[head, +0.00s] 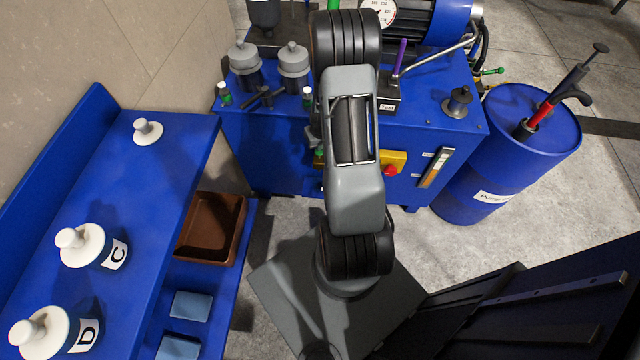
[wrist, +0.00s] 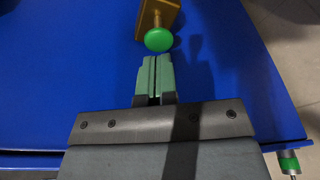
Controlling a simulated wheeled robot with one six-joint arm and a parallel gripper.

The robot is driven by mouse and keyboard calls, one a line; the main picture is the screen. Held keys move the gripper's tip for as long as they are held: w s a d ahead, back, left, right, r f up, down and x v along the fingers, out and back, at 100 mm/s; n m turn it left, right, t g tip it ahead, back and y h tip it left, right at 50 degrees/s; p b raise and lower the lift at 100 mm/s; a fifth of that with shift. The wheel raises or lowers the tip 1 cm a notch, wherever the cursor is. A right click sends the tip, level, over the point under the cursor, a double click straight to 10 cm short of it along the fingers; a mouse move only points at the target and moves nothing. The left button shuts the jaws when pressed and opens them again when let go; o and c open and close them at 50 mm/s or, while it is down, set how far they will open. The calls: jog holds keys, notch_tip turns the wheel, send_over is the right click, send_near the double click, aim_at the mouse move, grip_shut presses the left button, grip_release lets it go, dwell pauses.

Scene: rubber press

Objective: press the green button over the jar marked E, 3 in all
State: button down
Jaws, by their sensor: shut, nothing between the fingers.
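In the wrist view a round green button (wrist: 159,40) sits on the end of a short stem from a brass-coloured block (wrist: 158,15) at the top edge. My gripper (wrist: 153,58) is shut and empty. Its green fingertips lie just below the button in the picture, with a small gap between them. In the head view my arm covers the middle of the blue bench, and my gripper is hidden. Jars marked C (head: 115,254) and D (head: 84,338) stand on the left shelf. No jar marked E shows in either view.
The blue bench (head: 258,140) carries grey lidded pots (head: 293,66), a gauge and a motor. A yellow box with a red knob (head: 391,170) is on its front. A blue drum (head: 540,130) with a pump stands at right. A brown tray (head: 212,228) sits low at left.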

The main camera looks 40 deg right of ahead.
jog(key=shift+f+b, duration=0.3)
jog(key=shift+s+b+x, duration=0.2)
jog(key=shift+b+x, duration=0.7)
jog(key=shift+b, duration=0.05)
jog(key=shift+s+b+x, duration=0.2)
jog(key=shift+b+x, duration=0.7)
jog(key=shift+b, duration=0.05)
jog(key=shift+a, duration=0.1)
jog(key=shift+w+p+v, duration=0.2)
jog(key=shift+p+v, duration=0.55)
jog(key=shift+v, duration=0.25)
jog(key=shift+w+p+v, duration=0.2)
jog(key=shift+p+v, duration=0.55)
jog(key=shift+v, duration=0.25)
jog(key=shift+f, duration=0.1)
